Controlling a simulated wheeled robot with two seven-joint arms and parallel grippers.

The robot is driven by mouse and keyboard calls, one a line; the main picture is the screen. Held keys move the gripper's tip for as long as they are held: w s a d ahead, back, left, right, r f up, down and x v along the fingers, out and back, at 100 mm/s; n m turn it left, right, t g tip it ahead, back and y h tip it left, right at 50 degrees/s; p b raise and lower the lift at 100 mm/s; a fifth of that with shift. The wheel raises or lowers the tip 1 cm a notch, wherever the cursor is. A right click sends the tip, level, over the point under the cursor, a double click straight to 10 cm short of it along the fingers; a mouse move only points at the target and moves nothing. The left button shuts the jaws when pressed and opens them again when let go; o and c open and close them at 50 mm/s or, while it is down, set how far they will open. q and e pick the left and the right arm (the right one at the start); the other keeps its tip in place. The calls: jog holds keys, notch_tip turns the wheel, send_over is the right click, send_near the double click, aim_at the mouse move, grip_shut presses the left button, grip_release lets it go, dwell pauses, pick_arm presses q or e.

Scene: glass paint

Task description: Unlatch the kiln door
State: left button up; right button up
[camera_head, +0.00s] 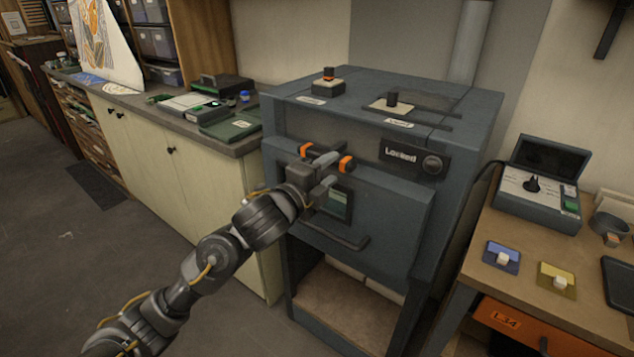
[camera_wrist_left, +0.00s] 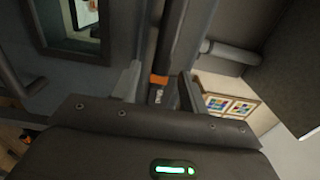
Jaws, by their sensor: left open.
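The kiln (camera_head: 380,222) is a blue-grey box in the middle of the head view, its front door closed. A plate reading "Locked" (camera_head: 400,154) is on its upper front, beside a round knob. A dark latch with orange parts (camera_head: 346,163) is at the upper left of the door. My left gripper (camera_head: 328,172) is open at this latch and hides part of it. In the left wrist view, a dark bar with an orange band (camera_wrist_left: 158,80) lies between the open fingers; I cannot tell whether they touch it. My right gripper is not in view.
A window (camera_head: 338,203) and a bar handle (camera_head: 335,236) are on the door below the gripper. A wooden bench (camera_head: 475,262) with a control box (camera_head: 538,197) stands right. A cabinet counter (camera_head: 240,150) adjoins the kiln at left. Floor is clear at lower left.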

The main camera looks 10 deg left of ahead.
pick_arm(q)
jog(key=shift+v, duration=2.4)
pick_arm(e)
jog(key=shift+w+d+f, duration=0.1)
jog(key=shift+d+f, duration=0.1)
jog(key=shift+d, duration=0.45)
